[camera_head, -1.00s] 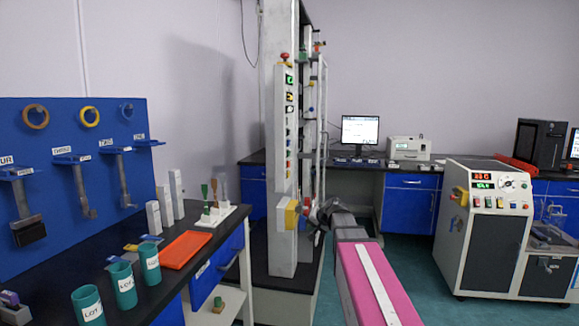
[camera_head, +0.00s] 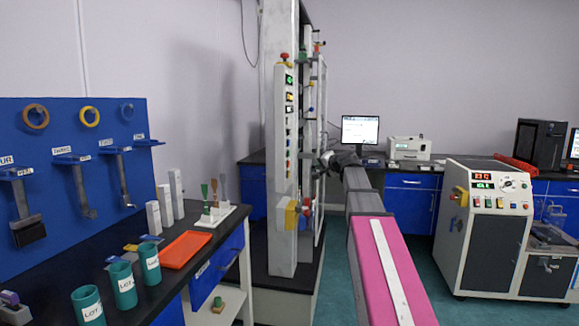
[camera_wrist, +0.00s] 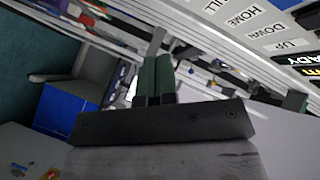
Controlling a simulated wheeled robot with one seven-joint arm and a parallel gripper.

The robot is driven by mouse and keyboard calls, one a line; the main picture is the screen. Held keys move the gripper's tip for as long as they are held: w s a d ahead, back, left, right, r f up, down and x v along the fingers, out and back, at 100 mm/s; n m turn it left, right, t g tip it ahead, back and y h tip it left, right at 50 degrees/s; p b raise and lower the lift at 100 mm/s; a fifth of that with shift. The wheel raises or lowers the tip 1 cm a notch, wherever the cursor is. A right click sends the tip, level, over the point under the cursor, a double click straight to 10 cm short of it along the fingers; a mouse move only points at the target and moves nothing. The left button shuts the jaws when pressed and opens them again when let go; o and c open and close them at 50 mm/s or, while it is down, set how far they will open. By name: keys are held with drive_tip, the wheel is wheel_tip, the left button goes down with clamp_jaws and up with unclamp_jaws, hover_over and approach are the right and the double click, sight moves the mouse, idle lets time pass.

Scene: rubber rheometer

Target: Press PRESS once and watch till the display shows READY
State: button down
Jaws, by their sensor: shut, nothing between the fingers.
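The tall grey machine has a narrow control panel (camera_head: 284,130) with small lit displays (camera_head: 289,80) and a column of buttons. No PRESS label is legible in the head view. In the wrist view, white labels (camera_wrist: 240,18) read HOME, DOWN and UP. Beside them at the right edge is a black strip (camera_wrist: 300,58) with cut-off white letters ending in "ADY" and a yellow mark. My gripper (camera_head: 324,158) is right of the panel at about its middle height, apart from the buttons. Its green fingers (camera_wrist: 157,75) are shut and empty.
Rails and fittings (camera_head: 318,130) stand close to my gripper on the machine's right side. A bench (camera_head: 70,285) with cups and an orange tray (camera_head: 186,250) is at left. A white control cabinet (camera_head: 486,225) stands at right. Green floor (camera_head: 420,265) is clear between.

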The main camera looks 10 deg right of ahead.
sight(289, 164)
drive_tip(key=w+a, duration=0.2)
drive_tip(key=a, duration=0.6)
drive_tip(key=shift+w+a, duration=0.2)
drive_tip(key=shift+w, duration=0.15)
drive_tip(key=shift+a, duration=0.1)
idle(1.8)
drive_tip(key=shift+w+a, duration=0.15)
drive_tip(key=shift+a, duration=0.15)
